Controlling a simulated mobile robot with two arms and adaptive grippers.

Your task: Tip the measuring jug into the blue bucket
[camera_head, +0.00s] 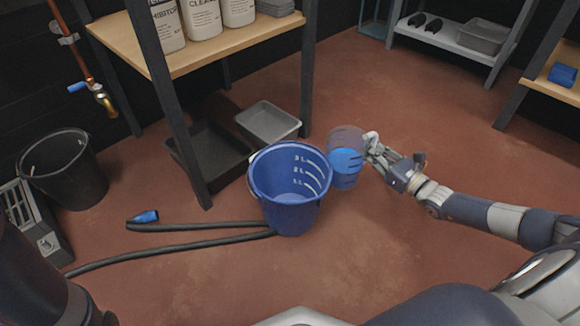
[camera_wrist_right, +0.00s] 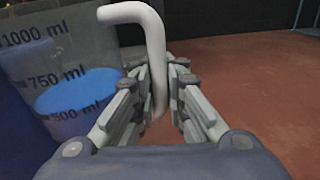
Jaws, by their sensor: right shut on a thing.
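The measuring jug (camera_head: 345,165) is clear, with blue liquid in it, and looks upright just right of the blue bucket (camera_head: 290,190) in the head view. In the right wrist view the jug (camera_wrist_right: 85,50) shows marks of 500, 750 and 1000 ml, and its white handle (camera_wrist_right: 155,50) stands between the fingers. My right gripper (camera_head: 374,150) is shut on that handle; it also shows in the right wrist view (camera_wrist_right: 160,100). The bucket stands upright on the floor with white litre marks inside. My left gripper is not in view.
A black hose (camera_head: 190,228) with a blue end runs along the floor left of the bucket. A grey tray (camera_head: 268,122) and a dark tray (camera_head: 208,155) lie under the wooden shelf (camera_head: 220,48). A black bucket (camera_head: 68,170) stands at left.

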